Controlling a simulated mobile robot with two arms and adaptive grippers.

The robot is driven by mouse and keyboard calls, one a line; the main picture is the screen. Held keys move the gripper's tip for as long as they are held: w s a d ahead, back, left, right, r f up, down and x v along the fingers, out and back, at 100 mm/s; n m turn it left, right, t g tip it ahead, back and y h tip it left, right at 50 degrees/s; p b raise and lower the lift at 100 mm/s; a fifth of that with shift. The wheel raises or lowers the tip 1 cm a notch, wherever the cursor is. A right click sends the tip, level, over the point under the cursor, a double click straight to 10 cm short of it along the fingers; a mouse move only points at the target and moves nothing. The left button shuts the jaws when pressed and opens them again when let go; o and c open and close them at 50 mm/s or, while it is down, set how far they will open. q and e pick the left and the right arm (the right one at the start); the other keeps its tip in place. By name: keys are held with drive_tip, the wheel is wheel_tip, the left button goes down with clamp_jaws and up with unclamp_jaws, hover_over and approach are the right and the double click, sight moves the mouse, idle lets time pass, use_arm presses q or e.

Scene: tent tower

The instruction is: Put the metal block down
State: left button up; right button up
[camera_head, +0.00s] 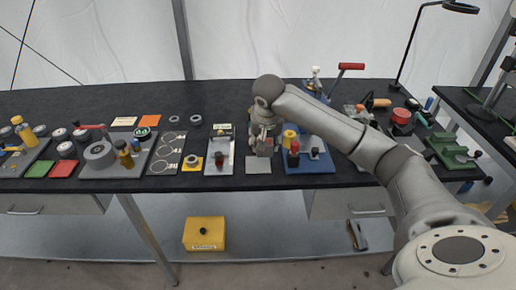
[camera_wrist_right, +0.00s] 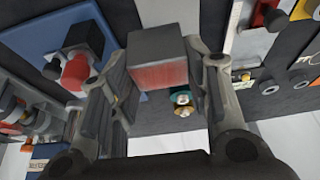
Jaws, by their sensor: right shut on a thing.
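The metal block (camera_head: 265,151) is a grey cuboid held in my right gripper (camera_head: 264,138) over the middle of the bench. In the right wrist view the block (camera_wrist_right: 158,58) has a grey face and a reddish face, and it sits between the two fingers of the right gripper (camera_wrist_right: 157,75). A flat grey square plate (camera_head: 258,168) lies on the bench just in front of and below the block. I cannot tell whether the block touches anything below it. My left gripper is not in view.
A light tray (camera_head: 213,168) lies to the left. The dark bench (camera_head: 210,98) is crowded along its front, with freer room at the back.

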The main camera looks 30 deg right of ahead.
sight(258, 153)
drive_tip(key=w+f, duration=0.1)
drive_tip(key=w+a+f, duration=0.1)
drive_tip(key=f, duration=0.1)
drive_tip(key=shift+w+p, duration=0.25)
drive_tip(key=shift+p, duration=0.05)
wheel_tip(258, 153, down, 2)
drive_tip(key=shift+p, duration=0.6)
drive_tip(key=shift+d+f, duration=0.1)
drive_tip(key=shift+f, duration=0.35)
drive_tip(key=shift+f, duration=0.1)
drive_tip(key=o, duration=1.3)
